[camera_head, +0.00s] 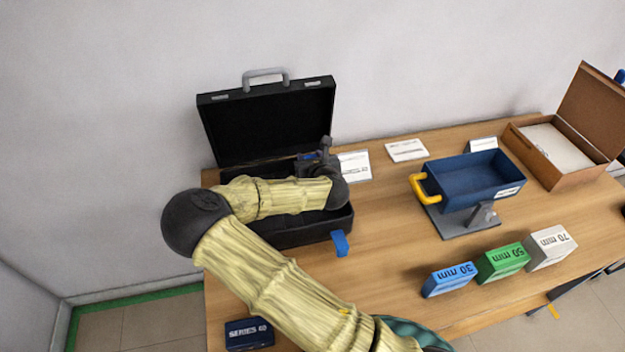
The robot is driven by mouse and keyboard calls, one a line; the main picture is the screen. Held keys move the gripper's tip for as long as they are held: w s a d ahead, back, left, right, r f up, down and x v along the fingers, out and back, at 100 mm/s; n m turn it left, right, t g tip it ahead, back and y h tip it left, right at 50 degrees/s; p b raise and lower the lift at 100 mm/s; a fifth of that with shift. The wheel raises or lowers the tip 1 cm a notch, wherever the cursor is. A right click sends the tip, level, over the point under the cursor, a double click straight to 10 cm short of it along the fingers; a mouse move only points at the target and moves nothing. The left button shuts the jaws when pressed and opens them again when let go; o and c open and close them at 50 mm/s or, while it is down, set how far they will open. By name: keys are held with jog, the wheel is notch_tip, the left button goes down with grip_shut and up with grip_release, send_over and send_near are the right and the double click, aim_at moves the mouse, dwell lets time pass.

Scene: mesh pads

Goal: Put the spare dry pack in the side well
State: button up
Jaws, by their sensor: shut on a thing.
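An open black case (283,239) stands at the left of the table, its lid (270,130) raised against the wall. My gripper (311,160) is over the rear right part of the case. It is shut on a small dark blue thing (308,156), of which only a sliver shows; I cannot tell for sure that it is the spare dry pack. My forearm and wrist cover most of the case's inside, so the side well cannot be made out. A dark blue box marked SERIES 60 (248,334) lies at the table's front left.
A blue tab (340,243) is at the case's front right. White cards (355,167) lie behind. A blue tray with a yellow handle (480,178), blue (449,280), green (503,263) and white (551,247) blocks, and an open brown box (560,165) stand right. Table between is clear.

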jog(key=shift+f, duration=1.2)
jog(key=shift+f, duration=1.85)
jog(key=o, duration=1)
jog(key=shift+c, duration=0.2)
jog(key=shift+s, duration=0.1)
jog(key=shift+b+v, duration=0.35)
jog(key=shift+v, duration=3.35)
